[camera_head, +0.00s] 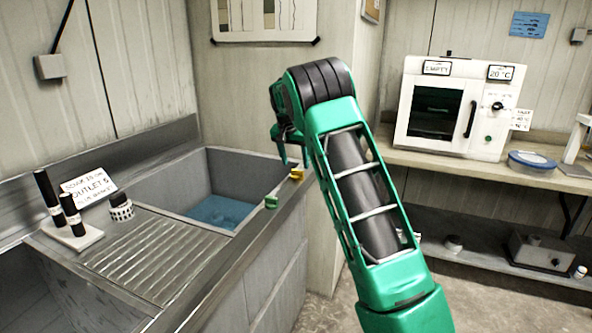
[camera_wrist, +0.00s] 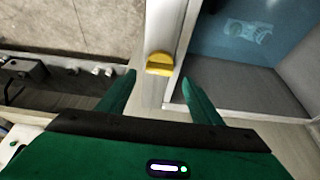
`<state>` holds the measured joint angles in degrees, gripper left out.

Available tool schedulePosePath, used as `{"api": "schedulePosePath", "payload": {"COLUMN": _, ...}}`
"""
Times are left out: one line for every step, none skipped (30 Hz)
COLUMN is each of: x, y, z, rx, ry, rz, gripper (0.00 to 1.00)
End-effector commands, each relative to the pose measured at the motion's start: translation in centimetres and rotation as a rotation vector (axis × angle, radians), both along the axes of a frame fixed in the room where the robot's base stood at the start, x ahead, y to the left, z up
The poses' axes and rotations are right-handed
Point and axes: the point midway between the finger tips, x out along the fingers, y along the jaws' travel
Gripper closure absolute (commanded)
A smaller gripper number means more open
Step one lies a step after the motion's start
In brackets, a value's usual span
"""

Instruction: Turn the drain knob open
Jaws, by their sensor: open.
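A small yellow knob (camera_head: 297,174) sits on the front rim of the sink basin (camera_head: 262,170), near its right corner. No label shows which one is the drain knob. My gripper (camera_head: 294,157) is above the yellow knob, pointing down, with its fingers apart and empty. In the wrist view the yellow knob (camera_wrist: 160,64) lies just ahead of the gap between the fingertips (camera_wrist: 158,79). The fingers do not appear to touch it. Blue water (camera_head: 221,211) lies in the basin.
A ridged drainboard (camera_head: 155,255) with a lettered sign (camera_head: 90,187) and dark cylinders on a white base (camera_head: 73,237) lies left of the basin. A bench with a white oven (camera_head: 457,105) stands at the right, above a lower shelf (camera_head: 490,265). Floor shows between sink and bench.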

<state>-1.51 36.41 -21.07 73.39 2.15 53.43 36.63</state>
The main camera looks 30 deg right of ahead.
Motion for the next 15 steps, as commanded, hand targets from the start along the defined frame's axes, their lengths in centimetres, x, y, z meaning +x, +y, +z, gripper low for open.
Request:
{"api": "schedulePosePath", "payload": {"x": 0.1, "y": -0.3, "z": -0.9, "rx": 0.000, "ry": 0.003, "rz": 0.000, "gripper": 0.41}}
{"api": "schedulePosePath", "payload": {"x": 0.2, "y": -0.4, "z": -1.2, "rx": 0.000, "ry": 0.003, "rz": 0.000, "gripper": 0.41}}
{"api": "schedulePosePath", "payload": {"x": 0.4, "y": -0.6, "z": -1.7, "rx": 0.000, "ry": 0.002, "rz": 0.001, "gripper": 0.41}}
{"api": "schedulePosePath", "payload": {"x": 0.5, "y": -0.7, "z": -2.1, "rx": 0.000, "ry": 0.002, "rz": 0.001, "gripper": 0.41}}
{"api": "schedulePosePath", "payload": {"x": 0.6, "y": -0.8, "z": -2.3, "rx": 0.000, "ry": 0.002, "rz": 0.001, "gripper": 0.41}}
{"api": "schedulePosePath", "payload": {"x": 0.6, "y": -0.9, "z": -2.7, "rx": 0.000, "ry": 0.002, "rz": 0.001, "gripper": 0.41}}
{"api": "schedulePosePath", "payload": {"x": 0.7, "y": -0.9, "z": -2.9, "rx": 0.000, "ry": 0.001, "rz": 0.000, "gripper": 0.41}}
{"api": "schedulePosePath", "payload": {"x": 0.7, "y": -1.0, "z": -3.0, "rx": 0.000, "ry": 0.001, "rz": 0.000, "gripper": 0.41}}
{"api": "schedulePosePath", "payload": {"x": 0.8, "y": -1.1, "z": -3.2, "rx": 0.001, "ry": 0.001, "rz": 0.000, "gripper": 0.41}}
{"api": "schedulePosePath", "payload": {"x": 0.8, "y": -1.1, "z": -3.3, "rx": 0.000, "ry": 0.000, "rz": 0.000, "gripper": 0.41}}
{"api": "schedulePosePath", "payload": {"x": 0.8, "y": -1.1, "z": -3.4, "rx": 0.000, "ry": 0.000, "rz": 0.000, "gripper": 0.41}}
{"api": "schedulePosePath", "payload": {"x": 0.9, "y": -1.1, "z": -3.5, "rx": 0.000, "ry": 0.000, "rz": 0.000, "gripper": 0.41}}
{"api": "schedulePosePath", "payload": {"x": 0.9, "y": -1.2, "z": -3.5, "rx": 0.001, "ry": -0.001, "rz": 0.000, "gripper": 0.41}}
{"api": "schedulePosePath", "payload": {"x": 0.9, "y": -1.2, "z": -3.6, "rx": 0.001, "ry": -0.001, "rz": 0.000, "gripper": 0.41}}
{"api": "schedulePosePath", "payload": {"x": 0.9, "y": -1.2, "z": -3.6, "rx": 0.001, "ry": -0.001, "rz": 0.000, "gripper": 0.41}}
